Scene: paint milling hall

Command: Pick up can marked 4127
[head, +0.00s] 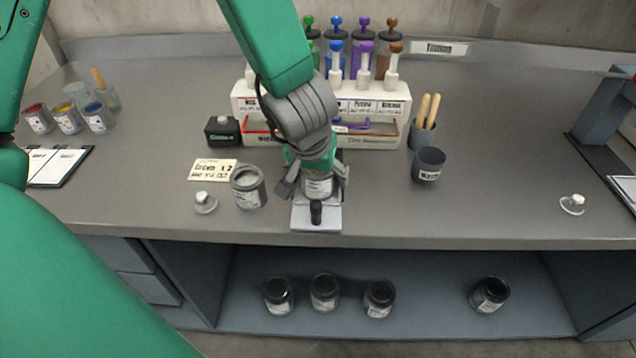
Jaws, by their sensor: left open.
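My left gripper (313,188) reaches down from the top of the head view, with its fingers apart on either side of a small labelled can (319,187). The can stands at the back of a light metal plate with a black knob (304,222). The gripper hides the can's top, and I cannot tell whether the fingers touch it. Its label is too small to read. Other cans are a grey open can (249,188) to the left, a dark can (429,165) to the right, and several dark jars (379,298) on the shelf below. I can read 4127 on none.
A white rack (380,108) with coloured pump bottles stands behind the gripper. A card (212,170), a black box (222,131) and a cup with wooden handles (422,133) are nearby.

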